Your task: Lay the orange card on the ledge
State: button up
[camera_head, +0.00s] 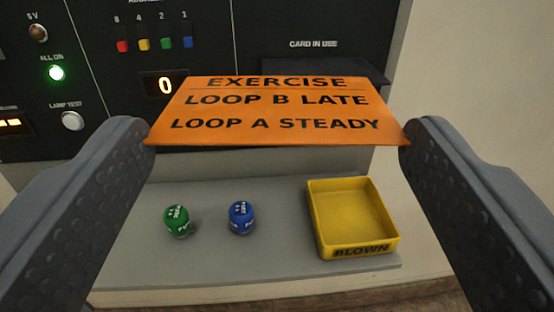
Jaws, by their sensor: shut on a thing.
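The orange card (275,108) carries the words EXERCISE, LOOP B LATE and LOOP A STEADY. It is held by its left and right edges between the fingers of my gripper (277,132), which is shut on it. The card is tilted, its far edge higher in the picture. A dark ledge (368,71) juts from the black panel under the label CARD IN USE. The card covers part of the ledge in this view. I cannot tell how far apart in depth the card and the ledge are.
Below is a grey shelf (275,205) with a green piece (177,221), a blue piece (242,217) and a yellow tray (350,217) marked BLOWN, which looks empty. The black panel (235,50) has coloured buttons, a lit green lamp (56,73) and a display (165,86) reading 0.

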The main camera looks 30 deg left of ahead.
jog(key=w+d+f+m+t+h+p, duration=0.1)
jog(key=w+d+f+m+h+p, duration=0.2)
jog(key=w+d+f, duration=0.3)
jog(key=w+d+f+m+t+h+p, duration=0.1)
jog(key=w+d+f+m+h+p, duration=0.1)
jog(key=w+d+f+h+p, duration=0.2)
jog(key=w+d+f+h, duration=0.1)
jog(key=w+d+f, duration=0.2)
jog(key=d+f, duration=0.4)
notch_tip(320, 180, down, 3)
jog(key=shift+m+h, duration=0.4)
jog(key=shift+w, duration=0.1)
